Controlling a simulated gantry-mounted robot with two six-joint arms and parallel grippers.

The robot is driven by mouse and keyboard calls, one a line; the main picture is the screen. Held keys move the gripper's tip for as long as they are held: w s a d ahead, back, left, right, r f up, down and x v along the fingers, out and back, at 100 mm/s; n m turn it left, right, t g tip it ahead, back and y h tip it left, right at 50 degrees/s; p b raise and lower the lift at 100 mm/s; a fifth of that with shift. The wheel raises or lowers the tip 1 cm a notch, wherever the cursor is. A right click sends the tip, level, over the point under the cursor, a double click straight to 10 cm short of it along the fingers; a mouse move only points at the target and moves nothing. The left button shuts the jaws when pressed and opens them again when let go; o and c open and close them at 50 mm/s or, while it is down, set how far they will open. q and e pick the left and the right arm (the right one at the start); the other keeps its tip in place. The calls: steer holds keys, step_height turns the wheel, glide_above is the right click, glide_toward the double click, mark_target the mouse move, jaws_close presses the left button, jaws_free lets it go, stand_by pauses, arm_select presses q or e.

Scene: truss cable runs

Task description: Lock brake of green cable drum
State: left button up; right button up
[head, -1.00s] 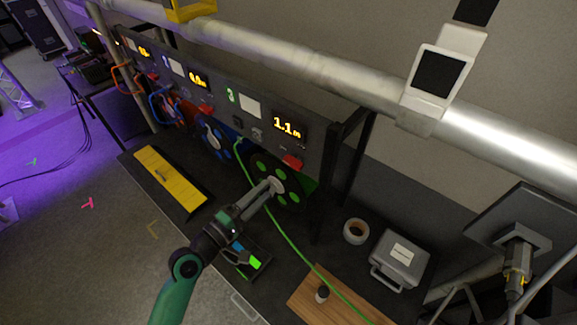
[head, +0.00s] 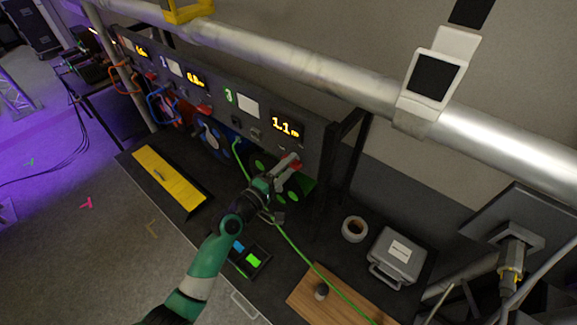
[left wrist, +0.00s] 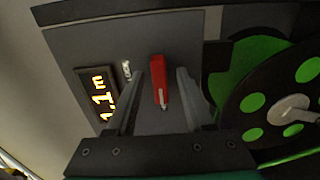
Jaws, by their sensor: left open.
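The green cable drum (left wrist: 252,103) is black with green round spots. It is at the right of the left wrist view, and in the head view my left arm partly hides it. The red brake lever (left wrist: 160,82) stands out from the grey panel beside the drum, left of it in the left wrist view. My left gripper (left wrist: 156,88) is open, with one finger on each side of the lever. In the head view this gripper (head: 284,168) is at the panel's lower right, below the 1.1 m display (head: 285,124). I cannot tell whether a finger touches the lever. My right gripper is not in view.
The green cable (head: 298,255) runs from the panel across the bench to a wooden board (head: 330,302). A tape roll (head: 355,229) and a grey case (head: 397,256) lie to the right. A yellow plate (head: 170,180) lies to the left. A silver truss tube (head: 300,65) crosses above.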

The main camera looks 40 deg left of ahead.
arm_select(q)
jaws_close()
steer(key=shift+m, duration=0.3)
steer(key=m+b, duration=0.2)
steer(key=m, duration=0.1)
steer(key=shift+f+b, duration=0.15)
steer(key=shift+b, duration=0.15)
steer(key=m+b, duration=0.3)
steer(key=m, duration=0.1)
steer(key=shift+m, duration=0.4)
steer(key=m+b, duration=0.3)
steer(key=m, duration=0.2)
steer(key=shift+m+b, duration=1.2)
steer(key=shift+m, duration=1)
steer(key=shift+r, duration=0.2)
